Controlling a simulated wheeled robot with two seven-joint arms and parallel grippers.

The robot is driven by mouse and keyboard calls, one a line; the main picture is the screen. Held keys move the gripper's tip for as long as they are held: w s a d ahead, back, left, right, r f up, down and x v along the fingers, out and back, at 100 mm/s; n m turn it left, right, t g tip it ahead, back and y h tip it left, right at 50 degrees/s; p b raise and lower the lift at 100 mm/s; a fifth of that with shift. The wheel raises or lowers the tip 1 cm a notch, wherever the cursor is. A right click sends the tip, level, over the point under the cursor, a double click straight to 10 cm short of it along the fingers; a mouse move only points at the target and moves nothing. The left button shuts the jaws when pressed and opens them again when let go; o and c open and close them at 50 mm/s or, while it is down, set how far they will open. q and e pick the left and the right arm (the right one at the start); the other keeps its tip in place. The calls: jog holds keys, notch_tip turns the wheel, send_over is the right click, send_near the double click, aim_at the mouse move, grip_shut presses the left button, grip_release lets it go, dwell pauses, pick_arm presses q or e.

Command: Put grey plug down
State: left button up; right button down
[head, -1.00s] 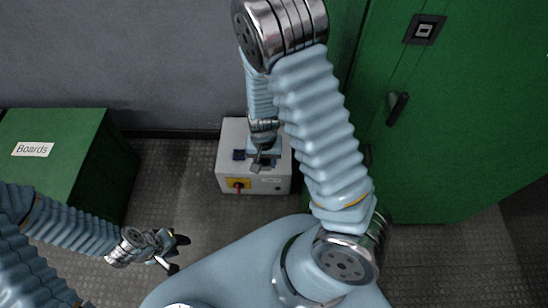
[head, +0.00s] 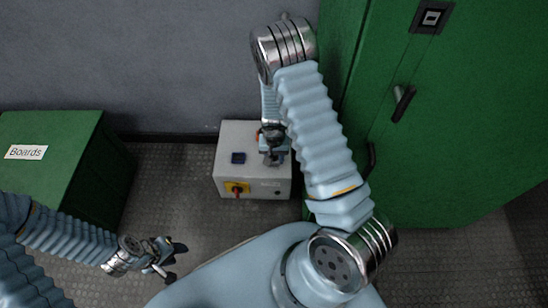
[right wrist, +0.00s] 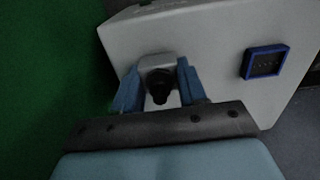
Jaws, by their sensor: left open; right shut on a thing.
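The grey plug (right wrist: 159,68), with a black middle part, is between the two blue fingers of my right gripper (right wrist: 158,90). My right gripper is shut on it, over the top face of a pale grey box (right wrist: 215,50). In the head view my right gripper (head: 272,158) is over the right part of the box (head: 228,160), and the plug is too small to make out. I cannot tell if the plug touches the box. My left gripper (head: 174,262) is open and empty above the floor at lower left.
A dark blue square fitting (head: 238,158) is on the box top, left of my right gripper. A yellow and red switch (head: 237,189) is on its front. A green cabinet (head: 450,130) stands close on the right, and a green "Boards" box (head: 60,130) at left.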

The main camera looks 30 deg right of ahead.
jog(key=shift+f+b, duration=0.5)
jog(key=shift+f, duration=0.05)
jog(key=shift+f, duration=0.1)
jog(key=c, duration=0.6)
grip_release()
jog(key=shift+r+p, duration=0.3)
jog(key=shift+r, duration=0.15)
notch_tip(320, 180, up, 12)
jog(key=p, duration=0.2)
jog(key=shift+r+p, duration=0.25)
jog(key=shift+p, duration=0.15)
